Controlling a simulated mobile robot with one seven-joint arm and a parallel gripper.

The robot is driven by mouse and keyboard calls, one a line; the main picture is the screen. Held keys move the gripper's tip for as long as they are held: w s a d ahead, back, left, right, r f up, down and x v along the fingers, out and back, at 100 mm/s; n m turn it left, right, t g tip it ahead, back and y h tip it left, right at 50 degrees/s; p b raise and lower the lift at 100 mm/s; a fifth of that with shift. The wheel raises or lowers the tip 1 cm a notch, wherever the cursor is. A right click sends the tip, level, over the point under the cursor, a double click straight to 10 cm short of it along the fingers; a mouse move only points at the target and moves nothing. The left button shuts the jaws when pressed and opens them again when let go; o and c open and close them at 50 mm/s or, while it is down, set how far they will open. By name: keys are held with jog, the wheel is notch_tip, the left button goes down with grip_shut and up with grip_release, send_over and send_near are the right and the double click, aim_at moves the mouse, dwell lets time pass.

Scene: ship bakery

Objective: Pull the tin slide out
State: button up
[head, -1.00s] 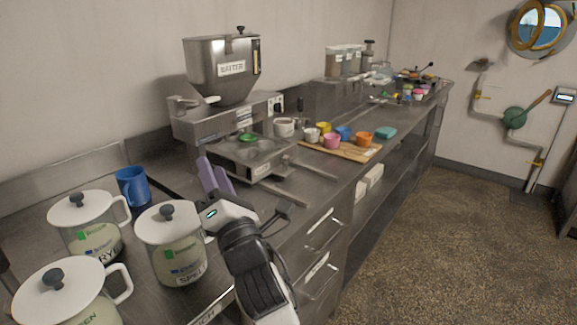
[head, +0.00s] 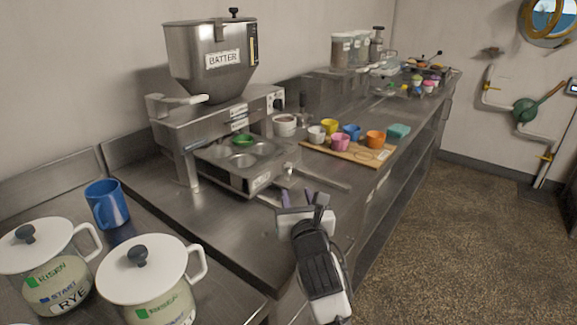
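The tin slide (head: 262,180) is a metal tray with round cups, one holding a green piece. It sits on rails under the batter hopper (head: 212,60), with its labelled front edge facing right and a small grip at that edge. My gripper (head: 301,197) is in front of the slide, to its lower right, above the counter's front edge. Its purple fingers stand apart with nothing seen between them. They look apart from the slide, though the exact distance is hard to tell.
Two metal rails (head: 325,180) reach out from the machine toward the counter edge. A wooden board (head: 372,155) with coloured cups lies to the right. A blue mug (head: 106,204) and white-lidded jars (head: 142,270) stand at the left. The floor at the right is clear.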

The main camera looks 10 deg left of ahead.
aim_at(289, 168)
jog(key=p+x, duration=0.4)
jog(key=x, duration=0.7)
jog(key=shift+w+a+p, duration=0.25)
jog(key=shift+w+p, duration=0.1)
jog(key=shift+w, duration=0.2)
grip_shut()
